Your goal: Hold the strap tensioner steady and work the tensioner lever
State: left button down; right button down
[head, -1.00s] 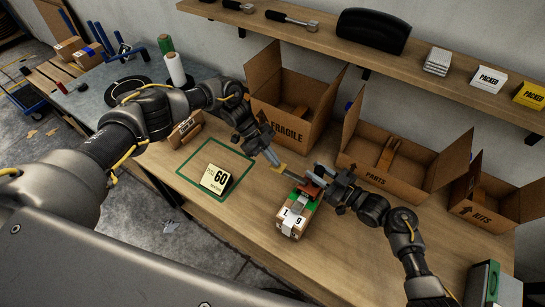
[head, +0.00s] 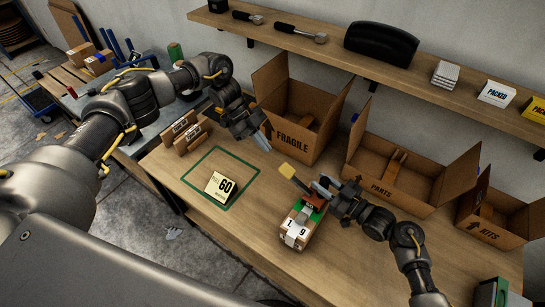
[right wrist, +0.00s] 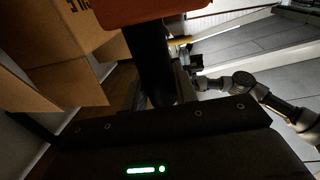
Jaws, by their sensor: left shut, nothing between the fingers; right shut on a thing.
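The strap tensioner (head: 314,201), with a red-orange body, sits on top of a small strapped carton (head: 292,239) with a green top and a white label. Its lever (head: 301,183) slants up and left and ends in a yellow grip (head: 286,171). My right gripper (head: 323,190) is shut on the tensioner from the right; its fingertips are partly hidden. In the right wrist view a red-orange part (right wrist: 140,10) fills the top edge beside a dark finger. My left gripper (head: 264,143) is shut and empty, up and left of the yellow grip and apart from it.
A "60" sign (head: 220,186) stands inside a green square outline on the bench (head: 245,235). Open cartons marked FRAGILE (head: 292,140), PARTS (head: 375,187) and KITS (head: 482,232) line the back. A shelf (head: 400,77) runs above.

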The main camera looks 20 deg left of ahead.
pick_arm(q)
jog(key=shift+v, duration=1.6)
pick_arm(e)
jog(key=shift+f, duration=0.2)
jog(key=c, duration=1.4)
grip_release()
jog(key=shift+c, duration=0.2)
pick_arm(q)
jog(key=shift+w+f, duration=0.1)
pick_arm(e)
jog(key=o, duration=0.4)
jog(key=shift+r, duration=0.1)
jog(key=v, duration=1.2)
